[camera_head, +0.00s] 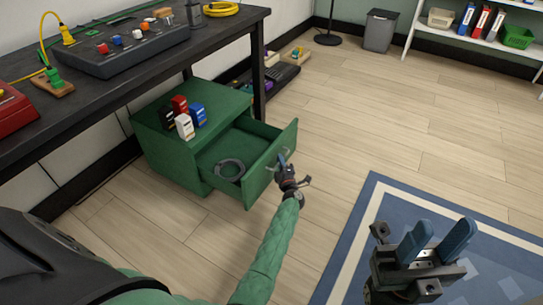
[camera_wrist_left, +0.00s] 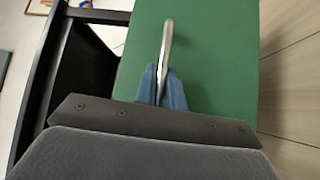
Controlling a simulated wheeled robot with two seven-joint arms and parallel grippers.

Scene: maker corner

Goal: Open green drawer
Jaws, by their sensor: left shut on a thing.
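The green drawer (camera_head: 256,160) stands pulled out of a low green cabinet (camera_head: 152,132) under the dark workbench. A grey ring-shaped item (camera_head: 229,170) lies inside the drawer. My left gripper (camera_head: 283,160) is at the drawer's front panel. In the left wrist view, its blue fingertips (camera_wrist_left: 162,88) are shut on the silver drawer handle (camera_wrist_left: 167,45), in front of the green panel (camera_wrist_left: 218,60). My right gripper (camera_head: 440,242) is at the lower right above the blue rug, with its two blue fingers apart and nothing seen between them.
Red, black, white and blue small items (camera_head: 184,125) stand on the cabinet top. The workbench (camera_head: 85,95) carries a control box (camera_head: 125,48) and runs above the cabinet. Its leg (camera_head: 259,75) stands behind the drawer. The wooden floor (camera_head: 340,130) right of the drawer is clear. A blue rug (camera_head: 375,235) lies at right.

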